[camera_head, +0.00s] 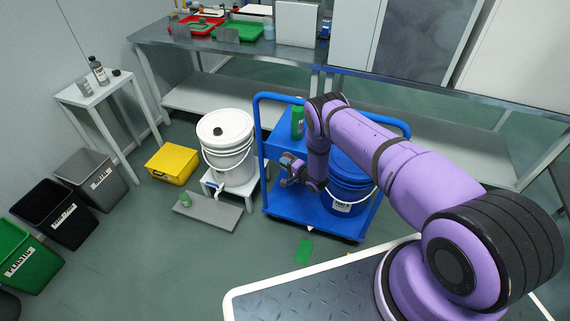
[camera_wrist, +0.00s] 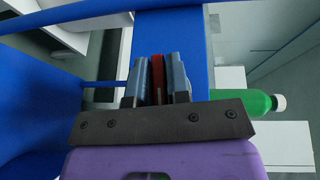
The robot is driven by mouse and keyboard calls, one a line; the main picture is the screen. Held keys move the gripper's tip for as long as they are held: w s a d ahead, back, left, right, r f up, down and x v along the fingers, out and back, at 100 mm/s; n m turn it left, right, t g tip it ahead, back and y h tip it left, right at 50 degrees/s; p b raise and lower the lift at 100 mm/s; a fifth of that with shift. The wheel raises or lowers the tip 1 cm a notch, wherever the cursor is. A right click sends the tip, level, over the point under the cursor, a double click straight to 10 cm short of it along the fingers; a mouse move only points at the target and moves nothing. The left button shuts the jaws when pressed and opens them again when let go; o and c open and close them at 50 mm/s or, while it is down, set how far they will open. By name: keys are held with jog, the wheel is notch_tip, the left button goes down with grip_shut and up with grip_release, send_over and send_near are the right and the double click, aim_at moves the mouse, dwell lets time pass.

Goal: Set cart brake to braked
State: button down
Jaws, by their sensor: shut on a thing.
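The blue cart (camera_head: 298,212) stands on the floor in the middle of the head view, with raised tube handles at its ends. My gripper (camera_head: 290,174) is low at the cart's near left side, below its upper shelf. In the wrist view the fingers of my gripper (camera_wrist: 158,84) are closed on a narrow red piece (camera_wrist: 157,72), which looks like the cart brake lever. Blue cart panel (camera_wrist: 180,30) is right behind it. The brake's setting cannot be read, and the fingers hide much of the lever.
A green bottle (camera_head: 297,123) stands on the cart's shelf and also shows in the wrist view (camera_wrist: 250,105). A blue bucket (camera_head: 348,188) stands on the cart's deck. A white bucket (camera_head: 226,150) is left of the cart.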

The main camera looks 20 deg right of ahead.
jog(key=n+g+h, duration=0.1)
jog(key=g+h, duration=0.2)
jog(key=shift+r+g, duration=0.1)
jog(key=shift+g, duration=0.3)
jog(key=n+g+h, duration=0.1)
jog(key=g+h, duration=0.1)
jog(key=shift+h, duration=0.3)
jog(key=n+g+h, duration=0.1)
jog(key=g+h, duration=0.2)
jog(key=shift+a, duration=0.1)
jog(key=shift+n+g+h, duration=0.5)
jog(key=shift+g+h, duration=0.4)
jog(key=shift+h, duration=0.4)
jog(key=c, duration=1.2)
grip_release()
jog(key=shift+o, duration=0.2)
jog(key=v, duration=1)
jog(key=shift+r, duration=0.3)
